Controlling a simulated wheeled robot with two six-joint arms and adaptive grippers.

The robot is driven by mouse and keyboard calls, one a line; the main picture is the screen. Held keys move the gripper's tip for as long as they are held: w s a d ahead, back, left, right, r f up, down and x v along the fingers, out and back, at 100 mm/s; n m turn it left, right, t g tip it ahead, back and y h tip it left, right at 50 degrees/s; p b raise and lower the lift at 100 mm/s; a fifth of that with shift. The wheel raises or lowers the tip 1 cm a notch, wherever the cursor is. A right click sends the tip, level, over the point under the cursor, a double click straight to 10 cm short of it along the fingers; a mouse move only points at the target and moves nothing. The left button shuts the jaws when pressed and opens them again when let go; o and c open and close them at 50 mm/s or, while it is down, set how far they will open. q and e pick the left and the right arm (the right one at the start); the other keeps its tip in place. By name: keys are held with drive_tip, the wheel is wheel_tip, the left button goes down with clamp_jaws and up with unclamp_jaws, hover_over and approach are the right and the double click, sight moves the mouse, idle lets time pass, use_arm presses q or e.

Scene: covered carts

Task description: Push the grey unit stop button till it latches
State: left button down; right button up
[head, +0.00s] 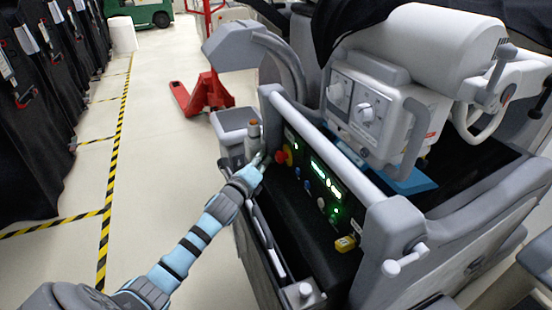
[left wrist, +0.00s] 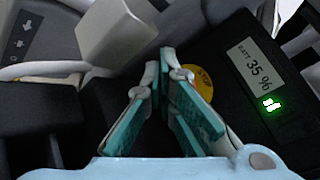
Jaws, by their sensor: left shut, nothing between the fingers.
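The grey unit (head: 384,232) stands at the right of the head view, with a black front panel. The red stop button (head: 280,157) sits on a yellow disc (head: 289,154) at the panel's far left end. My left gripper (head: 262,160) is shut and empty, its fingertips just left of the button; I cannot tell whether they touch it. In the left wrist view, the shut teal fingers (left wrist: 167,62) lie in front of the yellow disc (left wrist: 203,77), which reads STOP. The red button is hidden there. My right gripper is not in view.
A lit display (head: 326,180), green lamps and small knobs lie right of the button. The left wrist view shows a battery readout (left wrist: 257,66) of 35 %. Open floor (head: 150,170) lies to the left.

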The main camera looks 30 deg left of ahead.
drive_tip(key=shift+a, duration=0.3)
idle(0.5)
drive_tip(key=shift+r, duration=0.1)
use_arm(q)
drive_tip(key=shift+w+d+r+p, duration=0.1)
drive_tip(key=shift+w+d+p, duration=0.05)
drive_tip(key=shift+w+p, duration=0.2)
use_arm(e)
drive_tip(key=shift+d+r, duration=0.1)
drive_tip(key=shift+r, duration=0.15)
use_arm(q)
drive_tip(key=shift+w+d, duration=0.1)
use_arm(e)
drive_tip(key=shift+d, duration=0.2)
